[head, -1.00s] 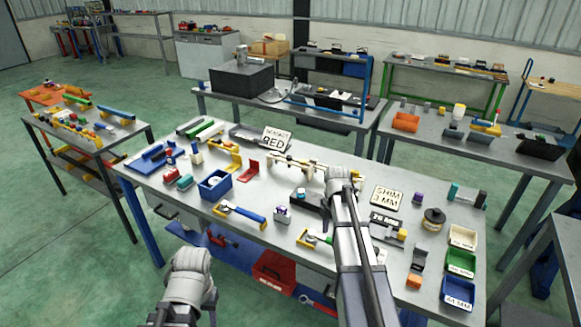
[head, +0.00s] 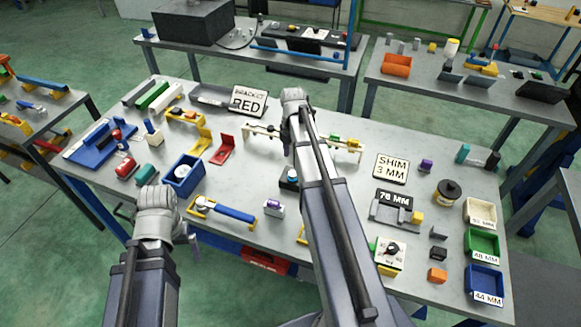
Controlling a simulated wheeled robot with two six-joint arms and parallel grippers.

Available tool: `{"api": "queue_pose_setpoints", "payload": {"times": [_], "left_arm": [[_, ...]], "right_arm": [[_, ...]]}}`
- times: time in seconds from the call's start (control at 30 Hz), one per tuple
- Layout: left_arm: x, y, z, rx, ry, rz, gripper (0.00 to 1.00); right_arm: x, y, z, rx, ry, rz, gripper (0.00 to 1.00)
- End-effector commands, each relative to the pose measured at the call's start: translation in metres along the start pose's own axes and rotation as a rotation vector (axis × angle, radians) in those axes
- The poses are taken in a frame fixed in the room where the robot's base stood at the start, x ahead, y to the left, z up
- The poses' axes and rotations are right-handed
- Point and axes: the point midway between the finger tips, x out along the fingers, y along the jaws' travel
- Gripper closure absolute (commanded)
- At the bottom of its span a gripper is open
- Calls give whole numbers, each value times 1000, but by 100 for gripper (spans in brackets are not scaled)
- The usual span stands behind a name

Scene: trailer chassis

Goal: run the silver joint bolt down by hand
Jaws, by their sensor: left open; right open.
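A cream chassis beam (head: 344,147) with small coloured parts lies across the middle of the table. My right arm crosses in front of it and hides its middle. My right gripper (head: 294,100) is open over the beam's far side; its fingertips are mostly hidden by my own wrist. I cannot make out the silver joint bolt; it is too small or hidden behind my arm. My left gripper (head: 187,236) is open and empty over the table's front edge, left of the blue-handled tool (head: 236,213) and apart from the beam.
A blue bin (head: 184,176) and a red bracket (head: 222,151) stand left of the beam. Signs reading BRACKET RED (head: 249,101) and SHIM 3 MM (head: 391,168) stand on the table. White, green (head: 482,246) and blue trays line the right edge. Small parts leave narrow gaps.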

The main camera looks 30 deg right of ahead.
Motion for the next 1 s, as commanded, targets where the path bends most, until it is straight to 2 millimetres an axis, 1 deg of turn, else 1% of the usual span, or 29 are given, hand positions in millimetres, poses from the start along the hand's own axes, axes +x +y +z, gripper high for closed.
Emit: {"api": "queue_pose_setpoints", "payload": {"times": [0.03,0.17,0.5,0.6,0.73,1.0], "left_arm": [[6,1,0,0,0,0,1],[19,2,-1,0,0,0,0],[62,6,-4,-1,0,0,0],[70,7,-4,-1,0,0,0],[74,7,-5,-2,0,0,0],[73,7,-4,-2,0,0,0]], "right_arm": [[6,0,0,0,0,0,32],[19,0,0,0,0,0,32],[62,0,0,0,0,0,32],[71,0,0,0,0,0,32],[75,0,0,0,0,0,32],[73,0,0,0,0,0,34]]}}
